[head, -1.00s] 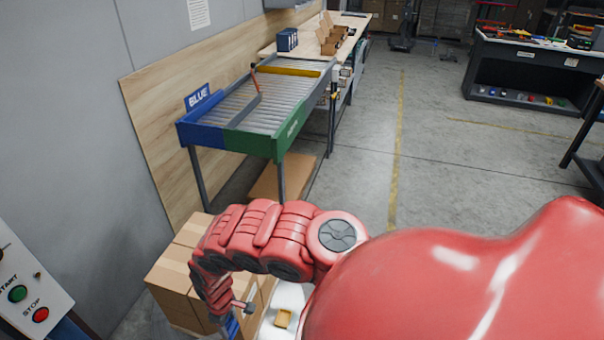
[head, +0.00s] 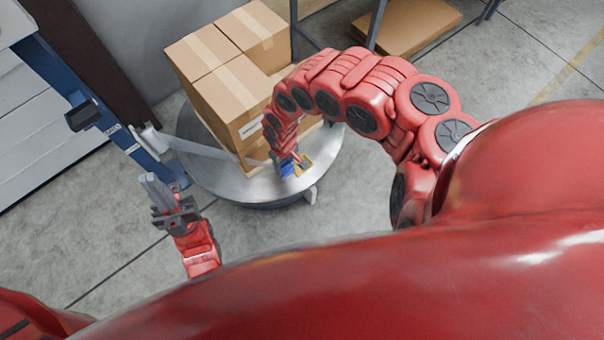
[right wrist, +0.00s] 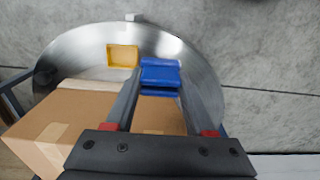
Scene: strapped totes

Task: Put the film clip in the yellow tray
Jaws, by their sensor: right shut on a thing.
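The blue film clip (right wrist: 160,74) is between the fingertips of my right gripper (right wrist: 160,88), which is shut on it. The clip also shows in the head view (head: 287,169), below the end of my right arm. The small yellow tray (right wrist: 123,56) lies on the round metal turntable, just left of the clip in the right wrist view and apart from it in that picture. In the head view the tray (head: 304,164) is partly hidden by the right gripper. My left gripper (head: 155,188) is away to the left over the floor; its jaw opening is unclear.
Stacked cardboard boxes (head: 232,82) stand on the turntable (head: 215,178), close beside my right gripper. A blue post (head: 95,110) with a pale arm (head: 190,147) reaches toward the turntable from the left. Bare floor lies in front.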

